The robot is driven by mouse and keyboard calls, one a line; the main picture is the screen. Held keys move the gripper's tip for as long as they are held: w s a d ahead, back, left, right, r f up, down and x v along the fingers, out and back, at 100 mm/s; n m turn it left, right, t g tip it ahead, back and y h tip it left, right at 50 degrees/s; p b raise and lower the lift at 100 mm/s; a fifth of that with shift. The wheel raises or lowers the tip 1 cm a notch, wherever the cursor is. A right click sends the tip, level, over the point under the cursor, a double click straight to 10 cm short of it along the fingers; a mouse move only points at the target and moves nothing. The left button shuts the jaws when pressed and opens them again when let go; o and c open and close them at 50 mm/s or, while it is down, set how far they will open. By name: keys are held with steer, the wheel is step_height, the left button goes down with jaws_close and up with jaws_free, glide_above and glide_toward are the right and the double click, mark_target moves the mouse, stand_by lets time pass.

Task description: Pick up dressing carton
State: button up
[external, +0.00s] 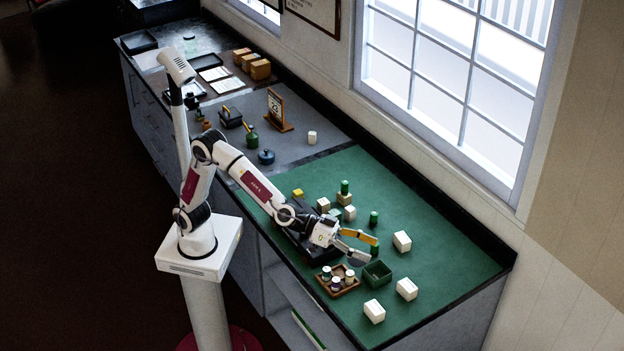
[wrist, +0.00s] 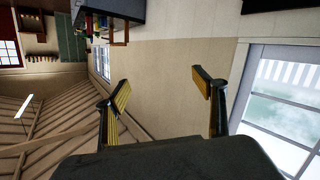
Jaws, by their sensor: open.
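Three white cartons lie on the green mat: one right of my gripper (external: 402,241), one lower right (external: 407,289) and one near the front edge (external: 374,311). I cannot tell which is the dressing carton, as no label is readable. My gripper (external: 369,249) is open above the mat, left of the nearest white carton and apart from it. In the wrist view my gripper (wrist: 162,92) shows two spread yellow-padded fingers with nothing between them. No carton shows in that view.
A green open bin (external: 377,273) stands just below my gripper, beside a wooden tray (external: 352,286) of small jars. Small white blocks and green cylinders (external: 374,219) stand behind it. The window (external: 455,75) wall bounds the counter. The mat's right end is clear.

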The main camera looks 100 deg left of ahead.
steer(key=w+d+f+n+t+y, duration=0.1)
steer(key=w+d+f+n+y, duration=0.15)
steer(key=w+f, duration=0.25)
steer(key=n+g+y, duration=0.3)
steer(key=n+y, duration=0.1)
steer(key=y, duration=0.7)
glide_toward(370, 310)
steer(key=x, duration=0.3)
steer(key=shift+w+d+r, duration=0.1)
steer(key=shift+w, duration=0.15)
steer(key=shift+s+f+y, duration=0.25)
steer(key=shift+s+f, duration=0.15)
steer(key=shift+x, duration=1.35)
